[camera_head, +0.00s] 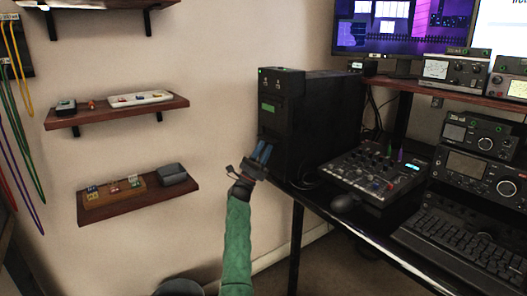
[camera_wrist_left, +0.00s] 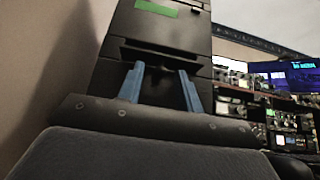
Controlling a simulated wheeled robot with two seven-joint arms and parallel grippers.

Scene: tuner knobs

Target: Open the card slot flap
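A black tower unit (camera_head: 315,118) stands on the desk's left end, with a lit green panel (camera_head: 268,107) on its front. The green panel also shows at the top of the left wrist view (camera_wrist_left: 156,8). Below it is a dark horizontal slot or flap line (camera_wrist_left: 150,50) on the black front. I cannot tell whether the flap is open. My left gripper (camera_head: 263,151), with blue fingers, is at the lower front of the tower. In the left wrist view its fingers (camera_wrist_left: 160,85) are apart, with a dark recess between them. Contact cannot be told. My right gripper is not in view.
A mixer (camera_head: 370,177) and radio units (camera_head: 480,180) stand on the desk to the right of the tower. Wall shelves (camera_head: 140,205) with small items are at the left.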

